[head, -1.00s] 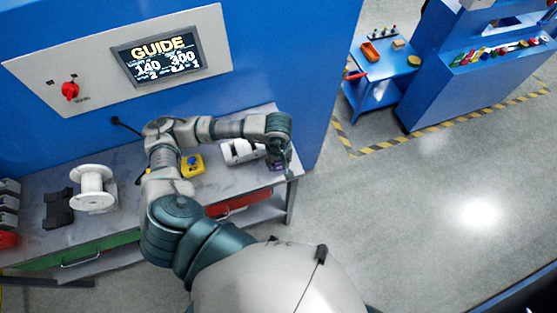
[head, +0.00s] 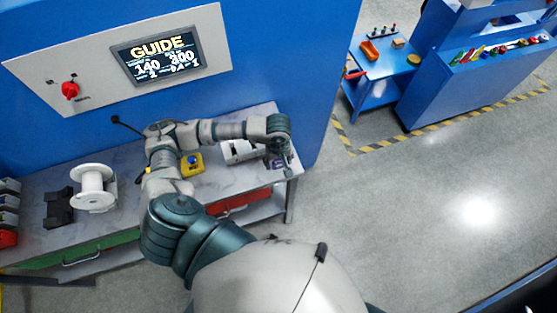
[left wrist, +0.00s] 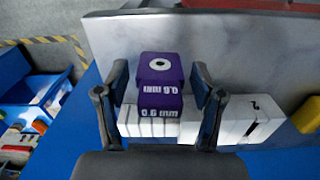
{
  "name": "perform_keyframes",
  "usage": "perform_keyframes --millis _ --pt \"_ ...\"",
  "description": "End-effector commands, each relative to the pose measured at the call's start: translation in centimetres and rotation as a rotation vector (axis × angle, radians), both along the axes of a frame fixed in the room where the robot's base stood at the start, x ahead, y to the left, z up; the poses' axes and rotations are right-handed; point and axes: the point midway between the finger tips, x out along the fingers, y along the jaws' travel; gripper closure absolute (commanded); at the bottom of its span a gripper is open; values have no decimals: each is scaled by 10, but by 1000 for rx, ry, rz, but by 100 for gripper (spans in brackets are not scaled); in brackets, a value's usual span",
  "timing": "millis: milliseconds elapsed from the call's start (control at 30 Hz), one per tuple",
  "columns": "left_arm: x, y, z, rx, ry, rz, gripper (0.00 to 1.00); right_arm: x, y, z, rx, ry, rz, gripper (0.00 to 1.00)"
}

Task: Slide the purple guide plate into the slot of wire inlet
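The purple guide plate (left wrist: 160,68), marked 0.6 mm and with a round hole on top, shows in the left wrist view. It stands between the two fingers of my left gripper (left wrist: 160,84), with a small gap on either side, so the gripper looks open around it. The plate appears set at the white ribbed block (left wrist: 150,122), likely the wire inlet; how deep it sits in a slot cannot be told. In the head view the purple plate (head: 276,163) is small beside my left gripper (head: 281,160) at the workbench's right end. My right gripper is out of view.
A white housing (head: 238,151) and a yellow box with a blue button (head: 192,164) are on the bench (head: 130,205). A white spool (head: 93,188) and black stand (head: 58,208) are farther left. The blue machine wall (head: 290,60) rises behind.

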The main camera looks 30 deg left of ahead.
Motion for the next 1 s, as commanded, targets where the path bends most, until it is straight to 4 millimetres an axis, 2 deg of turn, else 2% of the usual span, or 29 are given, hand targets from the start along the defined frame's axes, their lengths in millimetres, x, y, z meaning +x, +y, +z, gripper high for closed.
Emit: perform_keyframes --millis 267,433,533,633,800,1000 --pt "0 0 1 0 0 0 30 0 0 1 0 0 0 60" --pt "1 0 6 1 -2 1 30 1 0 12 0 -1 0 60" --pt "1 0 25 0 -7 -2 30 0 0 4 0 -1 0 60" --pt "-1 -9 49 -2 -8 -4 30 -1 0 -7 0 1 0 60" --pt "-2 -9 98 -1 -7 -1 30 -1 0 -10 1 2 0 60" --pt "-2 -9 145 -1 -5 -1 30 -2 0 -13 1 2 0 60"
